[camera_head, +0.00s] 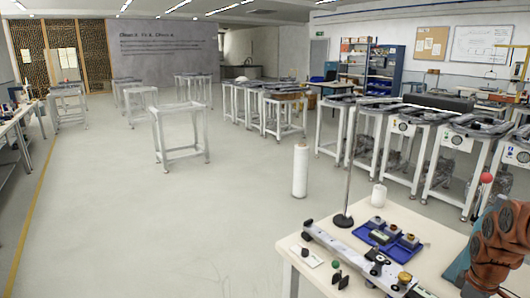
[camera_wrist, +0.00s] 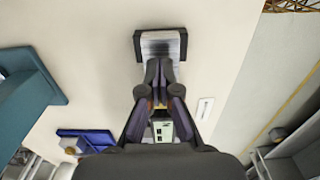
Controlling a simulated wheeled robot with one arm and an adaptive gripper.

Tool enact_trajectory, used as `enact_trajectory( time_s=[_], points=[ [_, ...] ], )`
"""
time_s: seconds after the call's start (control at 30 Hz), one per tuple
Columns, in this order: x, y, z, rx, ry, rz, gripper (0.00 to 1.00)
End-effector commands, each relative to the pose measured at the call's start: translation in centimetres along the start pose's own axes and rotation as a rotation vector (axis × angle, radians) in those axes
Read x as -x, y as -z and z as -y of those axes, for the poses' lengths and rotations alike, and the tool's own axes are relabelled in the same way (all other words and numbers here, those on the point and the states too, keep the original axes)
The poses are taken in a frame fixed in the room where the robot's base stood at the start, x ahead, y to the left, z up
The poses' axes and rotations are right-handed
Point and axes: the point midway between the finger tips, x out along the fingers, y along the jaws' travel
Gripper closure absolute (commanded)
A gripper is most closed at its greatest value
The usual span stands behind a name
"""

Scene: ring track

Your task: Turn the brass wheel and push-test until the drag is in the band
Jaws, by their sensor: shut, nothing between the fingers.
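A brass-coloured round part (camera_head: 404,278), perhaps the brass wheel, sits near the front end of a grey rail (camera_head: 340,246) on the white table. Dark blocks (camera_head: 376,262) stand on the rail beside it. In the wrist view my gripper (camera_wrist: 159,70) is shut and empty. Its fingertips point at a grey block with a black frame (camera_wrist: 163,45); I cannot tell whether they touch it. A small pale-green panel (camera_wrist: 163,130) shows between the finger links. The brass wheel is not clear in the wrist view. In the head view my fingertips are not visible.
A blue tray (camera_head: 365,233) with several brass-topped blocks lies behind the rail; a blue tray also shows in the wrist view (camera_wrist: 101,137). Floor to the left is open.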

Motion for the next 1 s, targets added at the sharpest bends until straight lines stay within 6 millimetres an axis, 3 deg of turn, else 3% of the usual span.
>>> enact_trajectory(
  time_s=[1.0],
  points=[
    [0.0,2.6,0.0,0.002,-0.001,-0.001,1.00]
  ],
)
